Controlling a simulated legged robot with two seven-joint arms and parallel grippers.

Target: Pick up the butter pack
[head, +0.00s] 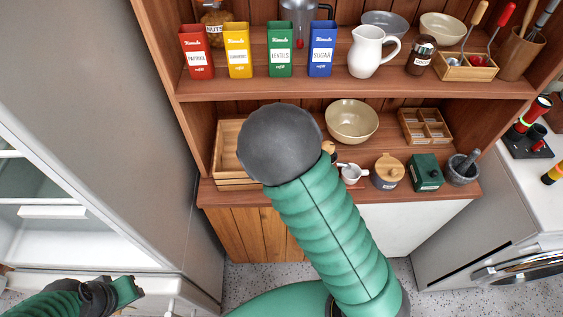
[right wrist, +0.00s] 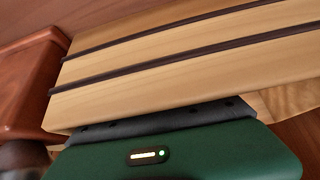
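I see no butter pack that I can make out in either view. My left gripper (head: 128,291) is low at the left edge of the head view, in front of the open white fridge; its fingers are too small to read. My right arm reaches up to the shelf unit, and its dark round joint hides the right gripper in the head view. In the right wrist view the green body of my right gripper (right wrist: 170,152) lies close against a slatted wooden crate (right wrist: 190,62); its fingertips are hidden.
The wooden crate (head: 229,149) stands on the lower shelf, partly behind my arm. A beige bowl (head: 352,120), wooden divided box (head: 425,126), lidded pot (head: 388,171), green box (head: 426,172) and mortar (head: 462,170) stand to its right. The fridge (head: 70,244) has free shelf room.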

